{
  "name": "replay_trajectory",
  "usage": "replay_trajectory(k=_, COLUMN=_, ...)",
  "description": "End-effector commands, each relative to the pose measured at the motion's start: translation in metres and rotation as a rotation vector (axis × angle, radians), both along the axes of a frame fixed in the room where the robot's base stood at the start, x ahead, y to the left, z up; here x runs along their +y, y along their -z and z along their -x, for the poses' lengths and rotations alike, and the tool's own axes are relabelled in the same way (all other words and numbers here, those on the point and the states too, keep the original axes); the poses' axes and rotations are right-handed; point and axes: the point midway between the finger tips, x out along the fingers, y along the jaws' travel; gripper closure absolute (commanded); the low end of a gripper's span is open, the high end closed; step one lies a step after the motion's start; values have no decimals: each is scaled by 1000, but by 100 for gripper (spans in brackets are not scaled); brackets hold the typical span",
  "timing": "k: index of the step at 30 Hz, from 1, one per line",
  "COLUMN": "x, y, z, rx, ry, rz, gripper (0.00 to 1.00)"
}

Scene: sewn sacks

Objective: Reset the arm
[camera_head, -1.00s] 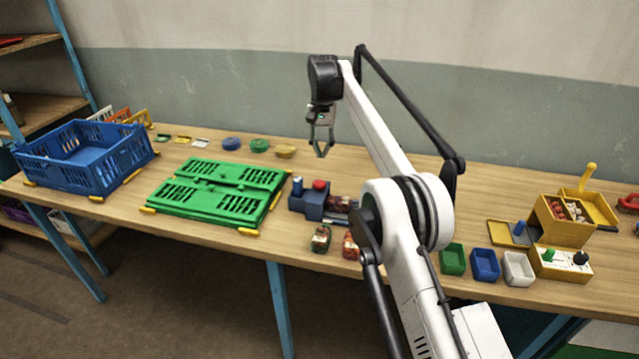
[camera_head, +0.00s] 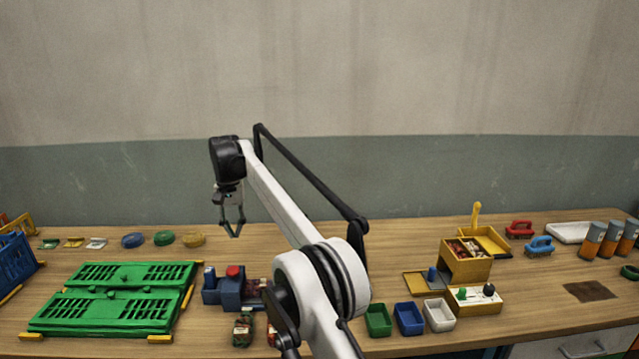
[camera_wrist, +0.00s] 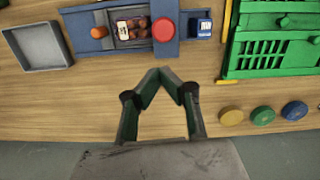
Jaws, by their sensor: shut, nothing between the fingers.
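My gripper (camera_head: 232,233) is shut and empty, with its fingertips meeting, above the back part of the wooden table in the head view. In the wrist view my gripper (camera_wrist: 160,72) points down over bare table, with its tips apart from every object in the picture. My white arm reaches from the lower middle toward the upper left and hides part of the table. A blue device with a red button (camera_head: 233,271) sits below the gripper in the head view; it also shows in the wrist view (camera_wrist: 164,30).
A folded green crate (camera_head: 115,290) lies at left, beside a blue crate (camera_head: 12,262). Yellow, green and blue discs (camera_head: 164,238) lie behind. Small green, blue and white bins (camera_head: 409,319) and a yellow box (camera_head: 466,262) stand at right. A grey tray (camera_wrist: 38,46) shows in the wrist view.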

Motion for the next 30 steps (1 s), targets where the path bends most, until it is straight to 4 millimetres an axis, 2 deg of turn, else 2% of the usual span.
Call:
replay_trajectory(k=6, x=-48, y=-48, z=-11, rx=-50, ry=26, rz=-29, gripper=100)
replay_trajectory(k=14, x=-112, y=-101, z=-7, rx=-118, ry=52, rz=-61, gripper=100)
replay_trajectory(k=23, x=-191, y=-148, z=20, rx=-200, ry=81, rz=-90, gripper=100)
replay_trajectory(k=30, x=-253, y=-171, z=59, rx=-268, ry=104, rz=-107, gripper=100)
